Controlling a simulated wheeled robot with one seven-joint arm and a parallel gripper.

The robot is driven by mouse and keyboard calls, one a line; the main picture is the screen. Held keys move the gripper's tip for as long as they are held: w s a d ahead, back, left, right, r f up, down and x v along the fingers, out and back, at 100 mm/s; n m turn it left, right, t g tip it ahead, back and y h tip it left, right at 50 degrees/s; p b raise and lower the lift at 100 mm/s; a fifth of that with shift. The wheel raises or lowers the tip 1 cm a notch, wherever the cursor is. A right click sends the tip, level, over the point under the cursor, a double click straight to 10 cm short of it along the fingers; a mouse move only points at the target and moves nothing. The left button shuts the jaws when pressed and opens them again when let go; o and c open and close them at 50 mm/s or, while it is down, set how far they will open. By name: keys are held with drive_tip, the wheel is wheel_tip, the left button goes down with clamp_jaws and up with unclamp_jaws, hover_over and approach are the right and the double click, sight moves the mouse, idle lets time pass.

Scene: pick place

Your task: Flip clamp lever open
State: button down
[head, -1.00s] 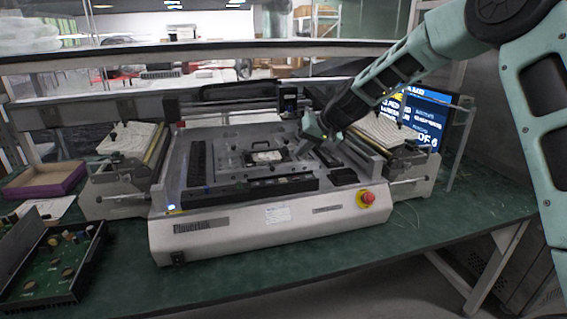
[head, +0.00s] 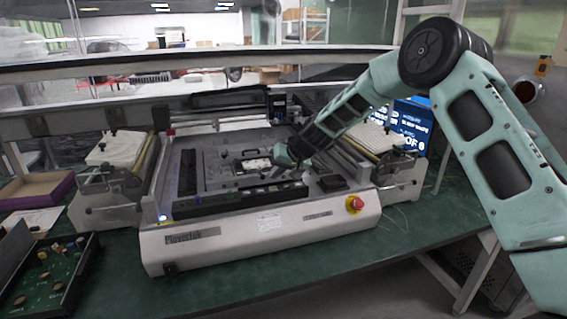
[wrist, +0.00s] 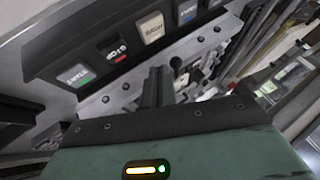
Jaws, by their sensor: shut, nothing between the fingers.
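The clamp fixture sits on the bed of the white bench machine (head: 230,245). A dark bar or lever (head: 250,153) stands over a small pale plate (head: 257,164) there; I cannot tell clearly whether it is the clamp lever. My gripper (head: 284,157) is over the bed, just right of the pale plate, pointing down and left. In the wrist view my gripper's dark fingers (wrist: 158,88) are together and empty. A dark round knob (wrist: 177,64) shows just beyond them, apparently apart from them. The contact area is too small to make out in the head view.
A row of labelled buttons (wrist: 113,50) runs along the machine's front panel, close to my gripper. A red stop button (head: 354,203) is at the front right corner. A screen (head: 410,125) stands behind the arm. A green circuit board tray (head: 45,280) lies at left.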

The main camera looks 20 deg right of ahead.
drive_tip(key=shift+w+a+f, duration=0.25)
drive_tip(key=shift+w+f, duration=0.05)
drive_tip(key=shift+f, duration=0.15)
drive_tip(key=shift+a, duration=0.1)
drive_tip(key=shift+s+a+m, duration=0.15)
drive_tip(key=shift+m, duration=0.15)
